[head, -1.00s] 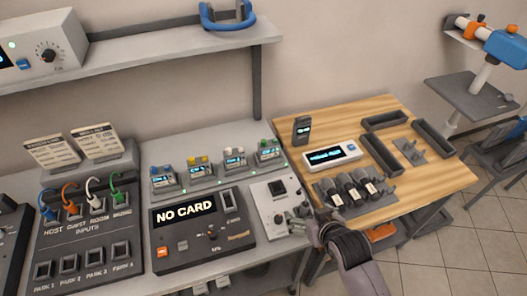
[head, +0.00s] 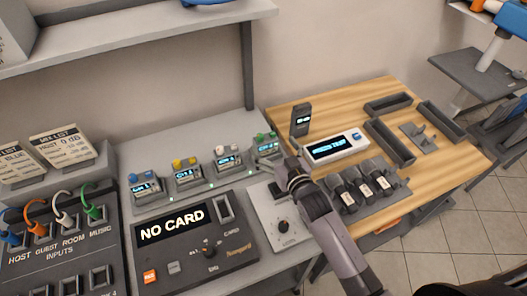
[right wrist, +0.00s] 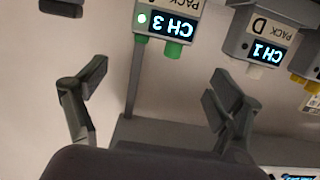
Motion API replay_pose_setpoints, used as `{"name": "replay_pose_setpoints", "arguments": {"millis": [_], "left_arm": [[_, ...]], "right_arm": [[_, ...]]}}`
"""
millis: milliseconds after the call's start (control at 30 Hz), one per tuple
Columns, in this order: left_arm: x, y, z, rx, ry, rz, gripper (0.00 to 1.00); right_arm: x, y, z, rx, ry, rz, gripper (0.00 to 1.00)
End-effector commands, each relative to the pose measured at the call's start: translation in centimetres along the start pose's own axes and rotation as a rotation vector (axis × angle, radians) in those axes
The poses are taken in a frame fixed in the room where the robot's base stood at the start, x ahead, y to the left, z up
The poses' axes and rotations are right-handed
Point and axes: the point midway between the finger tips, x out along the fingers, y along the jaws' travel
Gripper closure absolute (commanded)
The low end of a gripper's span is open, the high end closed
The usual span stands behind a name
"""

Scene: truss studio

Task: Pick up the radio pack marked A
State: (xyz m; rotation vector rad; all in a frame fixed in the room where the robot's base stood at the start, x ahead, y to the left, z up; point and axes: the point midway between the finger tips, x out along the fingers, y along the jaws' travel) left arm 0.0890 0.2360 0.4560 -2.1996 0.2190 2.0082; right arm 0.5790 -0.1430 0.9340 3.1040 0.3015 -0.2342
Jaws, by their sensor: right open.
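Several small grey radio packs with lit screens stand in a row on the grey desk. In the head view their caps are blue (head: 143,186), yellow (head: 186,173), white (head: 229,159) and green (head: 267,147). Their letters are too small to read there. In the right wrist view, upside down, the green-capped pack (right wrist: 168,22) shows CH 3; its letter is mostly cut off. The white-capped pack (right wrist: 263,42) reads PACK D, CH 1. My right gripper (head: 288,164) is open and empty, close in front of the green-capped pack, apart from it. My left gripper is out of view.
A NO CARD console (head: 190,240) and a dial panel (head: 285,232) lie in front. To the right, a wooden table (head: 440,165) holds a dark handheld device (head: 300,120), a white display unit (head: 337,146), dark trays and a charger-like rack. A shelf (head: 150,30) hangs above.

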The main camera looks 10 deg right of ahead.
Motion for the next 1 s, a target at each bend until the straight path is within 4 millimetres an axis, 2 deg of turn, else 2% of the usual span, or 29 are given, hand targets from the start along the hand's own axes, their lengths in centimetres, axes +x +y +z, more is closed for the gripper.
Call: {"name": "replay_pose_setpoints", "arguments": {"millis": [33,167,533,800,1000], "left_arm": [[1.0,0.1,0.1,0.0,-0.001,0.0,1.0],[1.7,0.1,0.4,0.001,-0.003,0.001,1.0],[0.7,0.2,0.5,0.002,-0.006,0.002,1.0],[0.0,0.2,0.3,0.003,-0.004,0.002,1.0],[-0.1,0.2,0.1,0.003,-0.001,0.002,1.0]], "right_arm": [[0.1,0.0,1.0,0.0,0.0,0.0,0.13],[0.3,0.0,1.7,0.0,-0.001,0.001,0.13],[3.5,0.1,1.3,0.0,-0.002,0.001,0.13],[7.0,0.3,1.3,0.0,-0.002,0.001,0.13],[7.8,0.3,1.4,0.0,-0.002,0.001,0.13]]}}
